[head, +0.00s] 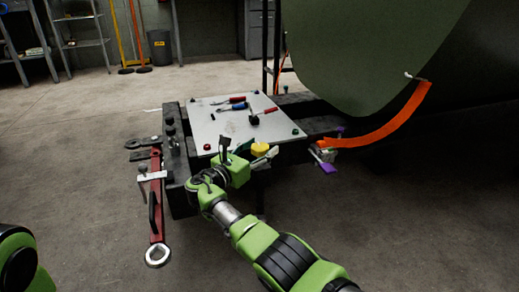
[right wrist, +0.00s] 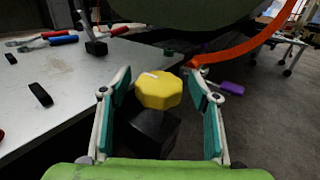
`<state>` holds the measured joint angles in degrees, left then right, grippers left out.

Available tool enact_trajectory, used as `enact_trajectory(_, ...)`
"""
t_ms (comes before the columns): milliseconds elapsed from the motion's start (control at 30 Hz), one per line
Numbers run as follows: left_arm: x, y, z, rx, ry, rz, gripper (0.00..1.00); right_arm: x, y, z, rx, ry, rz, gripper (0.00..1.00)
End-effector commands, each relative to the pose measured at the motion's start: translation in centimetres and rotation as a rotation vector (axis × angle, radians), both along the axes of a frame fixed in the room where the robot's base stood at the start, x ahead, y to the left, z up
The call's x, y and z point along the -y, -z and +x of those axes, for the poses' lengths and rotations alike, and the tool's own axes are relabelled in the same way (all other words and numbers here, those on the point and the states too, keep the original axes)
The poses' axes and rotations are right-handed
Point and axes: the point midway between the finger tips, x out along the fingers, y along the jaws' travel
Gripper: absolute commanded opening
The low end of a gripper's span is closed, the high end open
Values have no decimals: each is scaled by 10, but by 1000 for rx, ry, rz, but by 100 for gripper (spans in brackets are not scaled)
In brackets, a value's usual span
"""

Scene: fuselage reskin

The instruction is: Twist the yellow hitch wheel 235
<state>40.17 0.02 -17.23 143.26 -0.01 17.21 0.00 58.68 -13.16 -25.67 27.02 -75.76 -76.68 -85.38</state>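The yellow hitch wheel (head: 260,148) sits at the front edge of the light grey plate in the head view. In the right wrist view the lobed yellow wheel (right wrist: 158,91) stands on a black block (right wrist: 150,132). My right gripper (right wrist: 160,88) is open, with one teal-padded finger on each side of the wheel and a gap on both sides. In the head view my right gripper (head: 248,150) is beside the wheel, partly hiding its surroundings. My left gripper is not in view; only a green part of my left arm shows at the lower left.
The grey plate (head: 222,135) carries pliers (head: 234,106), a red-handled tool (head: 268,111) and small knobs. A red tow bar (head: 155,195) hangs at its left. An orange strap (head: 395,120) and a purple handle (head: 328,168) are to the right, under the large green fuselage (head: 370,50).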

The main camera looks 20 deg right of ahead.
Motion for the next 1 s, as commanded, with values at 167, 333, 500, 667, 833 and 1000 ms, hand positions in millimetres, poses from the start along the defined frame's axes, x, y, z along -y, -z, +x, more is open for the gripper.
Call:
enact_trajectory(167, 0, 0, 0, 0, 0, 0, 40, -1, 0, 0, 0, 0, 0, 56)
enact_trajectory(333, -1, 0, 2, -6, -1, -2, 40, -3, 1, -1, 0, -1, 0, 56)
enact_trajectory(500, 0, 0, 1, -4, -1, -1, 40, -17, 1, -11, 0, -3, 1, 56)
enact_trajectory(667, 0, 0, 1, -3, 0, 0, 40, -39, 1, -28, 0, -2, 3, 56)
enact_trajectory(833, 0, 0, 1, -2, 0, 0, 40, -55, 1, -41, 0, -1, 2, 56)
enact_trajectory(1000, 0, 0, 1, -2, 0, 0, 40, -60, 1, -45, 0, 1, 0, 56)
